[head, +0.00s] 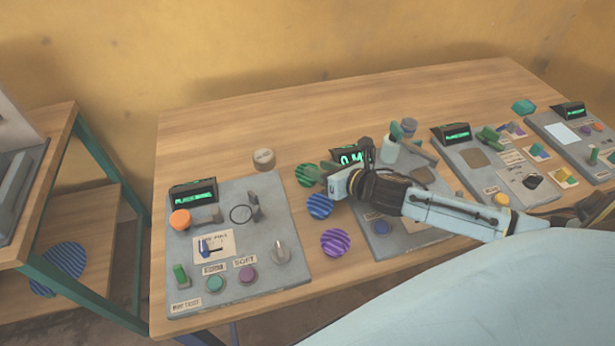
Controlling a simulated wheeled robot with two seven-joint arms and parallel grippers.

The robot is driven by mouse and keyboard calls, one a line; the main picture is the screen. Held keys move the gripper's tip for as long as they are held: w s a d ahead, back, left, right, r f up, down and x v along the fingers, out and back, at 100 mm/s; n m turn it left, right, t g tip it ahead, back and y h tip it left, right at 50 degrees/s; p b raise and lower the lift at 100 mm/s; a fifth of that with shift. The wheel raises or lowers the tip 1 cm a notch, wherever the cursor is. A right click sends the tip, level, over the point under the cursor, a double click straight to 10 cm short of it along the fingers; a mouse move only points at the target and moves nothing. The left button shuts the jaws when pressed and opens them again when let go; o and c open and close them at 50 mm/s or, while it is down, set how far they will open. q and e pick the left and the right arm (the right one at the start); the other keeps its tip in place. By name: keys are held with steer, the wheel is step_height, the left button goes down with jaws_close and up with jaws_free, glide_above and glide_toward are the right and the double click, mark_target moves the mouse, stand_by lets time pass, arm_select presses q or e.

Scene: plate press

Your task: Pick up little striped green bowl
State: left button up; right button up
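The little striped green bowl (304,175) lies on the wooden table, just right of the left grey control panel. It looks round, with dark and light green stripes. My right gripper (325,178) reaches in from the right, with its fingers at the bowl's right side and covering part of it. The finger gap is too small and dark to tell whether it is open or closed on the rim. A striped blue bowl (320,206) sits just below the green one, and a striped purple one (335,243) lies further down. My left gripper is not in view.
The left panel (290,258) carries knobs, buttons and a green-lit display (194,195). A small round tan object (264,159) stands behind the bowls. More panels stand to the right, partly under my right arm. The back left of the table (215,125) is clear.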

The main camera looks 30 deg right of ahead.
steer(key=shift+x, duration=0.85)
jaws_close()
steer(key=shift+r, duration=0.1)
